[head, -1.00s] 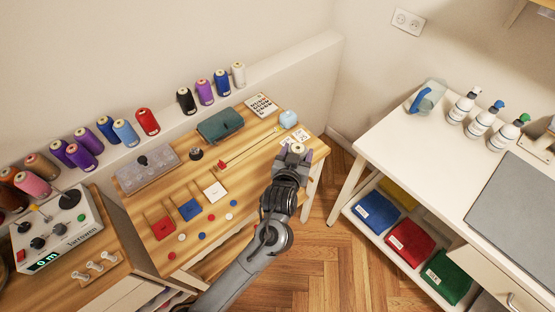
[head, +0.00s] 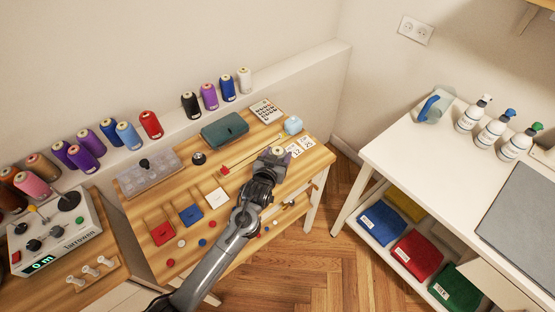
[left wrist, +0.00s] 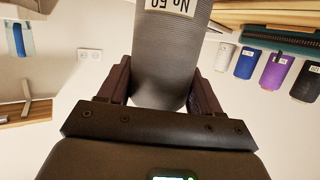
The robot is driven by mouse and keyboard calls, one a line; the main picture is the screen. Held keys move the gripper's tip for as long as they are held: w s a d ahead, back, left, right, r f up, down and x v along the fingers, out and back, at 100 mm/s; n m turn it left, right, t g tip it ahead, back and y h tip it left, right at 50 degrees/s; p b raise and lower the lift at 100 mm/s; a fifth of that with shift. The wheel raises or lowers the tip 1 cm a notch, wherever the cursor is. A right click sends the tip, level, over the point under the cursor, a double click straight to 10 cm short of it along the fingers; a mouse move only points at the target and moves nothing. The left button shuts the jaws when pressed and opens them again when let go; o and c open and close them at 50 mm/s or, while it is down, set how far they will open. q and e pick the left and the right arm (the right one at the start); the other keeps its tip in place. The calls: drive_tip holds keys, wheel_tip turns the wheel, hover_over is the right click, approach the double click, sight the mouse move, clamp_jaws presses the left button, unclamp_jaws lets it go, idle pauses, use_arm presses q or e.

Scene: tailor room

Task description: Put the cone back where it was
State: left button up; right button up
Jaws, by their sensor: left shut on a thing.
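My left gripper (head: 272,157) is above the right part of the wooden table. It is shut on a grey thread cone (left wrist: 172,60), which fills the middle of the left wrist view between the two fingers. The cone has a white label that appears upside down there. In the head view only the cone's pale top (head: 277,151) shows clearly, and the gripper hides the rest. Other thread cones stand upright on the wall ledge (head: 300,68), with a gap between the red cone (head: 151,125) and the black cone (head: 191,105). My right gripper is not in view.
The wooden table (head: 185,262) holds a teal case (head: 225,130), a clear box (head: 150,172), coloured squares and buttons. A control box (head: 55,232) stands at left. A white table (head: 400,160) with spray bottles is at right. The ledge's right end is bare.

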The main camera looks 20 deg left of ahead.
use_arm(q)
drive_tip(key=shift+f, duration=0.8)
drive_tip(key=shift+f, duration=0.15)
drive_tip(key=o, duration=1.3)
drive_tip(key=shift+c, duration=0.2)
drive_tip(key=s+a+m+g+h+p, duration=0.1)
drive_tip(key=s+g, duration=1)
drive_tip(key=s, duration=2.8)
drive_tip(key=shift+s+a+f+m+p, duration=0.15)
drive_tip(key=shift+f+m+p, duration=0.35)
drive_tip(key=shift+m, duration=0.4)
